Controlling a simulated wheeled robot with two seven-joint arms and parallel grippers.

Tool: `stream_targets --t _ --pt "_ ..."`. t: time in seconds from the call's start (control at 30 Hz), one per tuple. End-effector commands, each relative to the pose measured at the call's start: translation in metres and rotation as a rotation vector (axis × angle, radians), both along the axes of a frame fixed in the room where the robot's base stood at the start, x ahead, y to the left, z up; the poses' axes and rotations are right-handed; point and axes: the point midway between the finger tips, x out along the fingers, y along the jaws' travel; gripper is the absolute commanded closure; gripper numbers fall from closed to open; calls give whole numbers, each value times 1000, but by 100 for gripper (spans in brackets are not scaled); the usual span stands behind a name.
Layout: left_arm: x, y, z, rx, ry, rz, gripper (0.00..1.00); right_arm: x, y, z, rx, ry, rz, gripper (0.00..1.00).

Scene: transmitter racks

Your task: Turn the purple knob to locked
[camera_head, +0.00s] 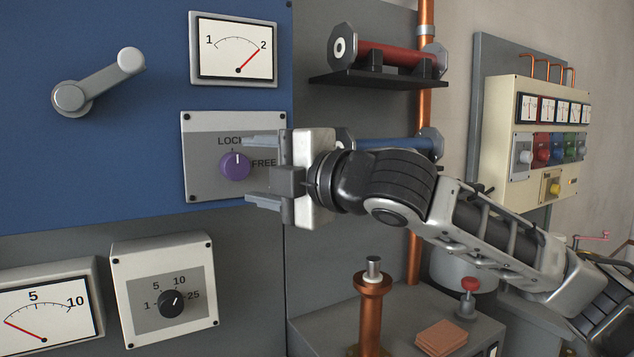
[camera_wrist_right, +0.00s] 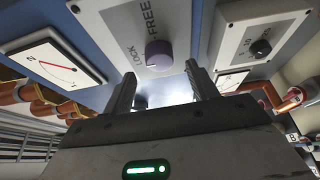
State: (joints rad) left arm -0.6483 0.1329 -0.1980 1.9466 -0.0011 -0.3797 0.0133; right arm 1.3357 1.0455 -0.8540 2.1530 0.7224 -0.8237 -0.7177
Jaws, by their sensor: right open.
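The purple knob (camera_head: 235,165) sits on a grey plate (camera_head: 197,184) on the blue panel. LOCK is printed above it and FREE to its right, partly covered by my gripper. Its white mark points about straight up, toward LOCK. My right gripper (camera_head: 245,168) comes in from the right, open, with one finger above and one below the knob's level. In the right wrist view the knob (camera_wrist_right: 158,55) shows beyond and between the spread fingertips (camera_wrist_right: 160,72), with nothing held. I cannot tell exactly how far the tips are from the plate. My left gripper is not in view.
A crank handle (camera_head: 98,82) and a meter (camera_head: 236,50) are above the plate. A black dial (camera_head: 171,303) is below. A shelf (camera_head: 380,80) with a red cylinder, a copper pipe (camera_head: 426,40) and a copper post (camera_head: 371,310) stand at the right, near my arm.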

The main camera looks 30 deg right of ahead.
Motion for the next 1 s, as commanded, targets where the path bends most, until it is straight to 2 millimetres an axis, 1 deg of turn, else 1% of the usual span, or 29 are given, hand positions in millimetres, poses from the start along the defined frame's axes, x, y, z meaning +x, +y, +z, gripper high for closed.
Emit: stream_targets --t 0.03,0.2,0.3,0.43,0.53,0.7,1.0 --pt "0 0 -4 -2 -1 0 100 -11 -7 -3 -3 -3 -5 42" --pt "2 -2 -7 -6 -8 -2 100 -51 -25 -2 -5 -3 -6 42" --pt "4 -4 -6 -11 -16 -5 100 -72 -35 -2 -7 -2 -8 42" --pt "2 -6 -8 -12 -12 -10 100 -93 -44 -2 -5 -1 -7 42" --pt "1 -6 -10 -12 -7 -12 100 -103 -48 -1 -4 -2 -5 42" --pt "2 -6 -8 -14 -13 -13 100 -112 -51 0 -3 -1 -2 42" --pt "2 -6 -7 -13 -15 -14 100 -113 -51 1 -2 -1 -1 42"
